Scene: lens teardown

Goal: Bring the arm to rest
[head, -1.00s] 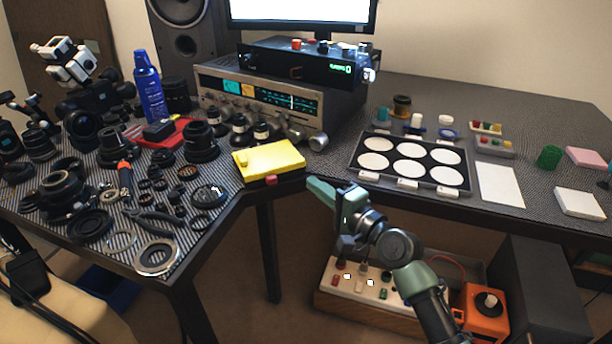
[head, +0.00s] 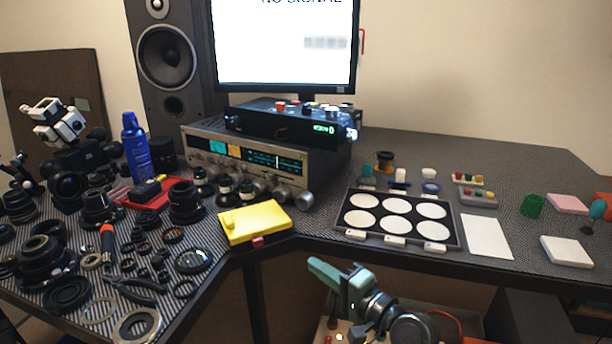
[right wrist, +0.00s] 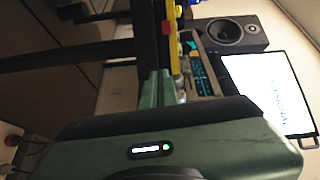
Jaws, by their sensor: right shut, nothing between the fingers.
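My right gripper (head: 330,272) is in front of the desk's front edge and a little below the desk top, in the lower middle of the head view. Its green fingers are together with nothing between them. In the right wrist view the shut fingers (right wrist: 160,90) point toward the desk edge, with the yellow box, the radio and the monitor beyond them, turned on their side. The gripper touches nothing that I can see. My left gripper does not show in either view.
A yellow box (head: 254,222) lies at the desk's inner corner, close to my right gripper. A tray with white discs (head: 345,232) lies near the right front edge. Lens parts crowd the left desk. Below the desk is a box with switches (head: 330,328), partly hidden.

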